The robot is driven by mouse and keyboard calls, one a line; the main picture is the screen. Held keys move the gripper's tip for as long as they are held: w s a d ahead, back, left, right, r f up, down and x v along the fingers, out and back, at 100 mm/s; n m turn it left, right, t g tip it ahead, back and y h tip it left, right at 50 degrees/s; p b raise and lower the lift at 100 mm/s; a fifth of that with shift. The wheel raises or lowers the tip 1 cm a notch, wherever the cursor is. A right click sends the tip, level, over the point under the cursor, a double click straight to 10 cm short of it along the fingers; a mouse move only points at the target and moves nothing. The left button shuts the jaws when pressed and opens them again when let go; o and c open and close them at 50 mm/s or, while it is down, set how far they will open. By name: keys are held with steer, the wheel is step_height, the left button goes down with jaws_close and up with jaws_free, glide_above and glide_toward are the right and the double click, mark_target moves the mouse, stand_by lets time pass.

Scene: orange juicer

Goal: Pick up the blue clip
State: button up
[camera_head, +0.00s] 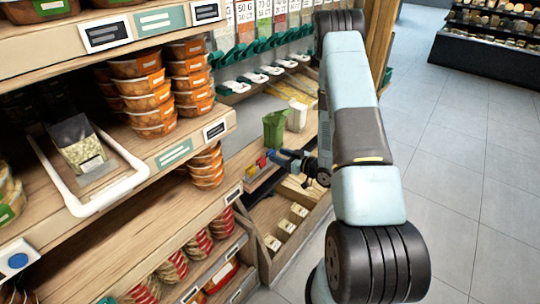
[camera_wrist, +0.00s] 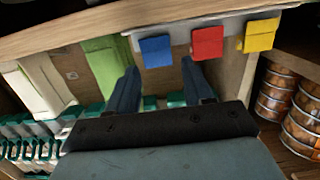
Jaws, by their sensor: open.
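The blue clip (camera_wrist: 155,52) hangs on a pale rail at the top middle of the wrist view. A red clip (camera_wrist: 207,42) and a yellow clip (camera_wrist: 259,35) hang beside it to the right. My gripper (camera_wrist: 160,64) is open, with its two blue fingers pointing at the rail. The blue clip appears between the fingertips; whether they touch it I cannot tell. In the head view my gripper (camera_head: 277,158) is at the shelf end, close to the red clip (camera_head: 261,161) and yellow clip (camera_head: 250,170). The blue clip is hard to make out there.
A green container (camera_head: 274,128) and a white container (camera_head: 297,115) stand just behind my gripper. Stacked orange tubs (camera_head: 206,165) are on the shelves to the left. A wooden bin (camera_head: 290,222) lies below. The tiled floor (camera_head: 460,170) at right is clear.

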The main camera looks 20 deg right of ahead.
mark_target(271, 150)
steer(key=shift+r+x, duration=0.1)
steer(key=shift+x, duration=1.25)
steer(key=shift+r+x, duration=0.15)
steer(key=shift+x, duration=1.2)
steer(key=shift+w, duration=0.1)
steer(key=shift+c, duration=0.3)
steer(key=c, duration=0.7)
steer(key=shift+o, duration=0.2)
steer(key=shift+r, duration=0.15)
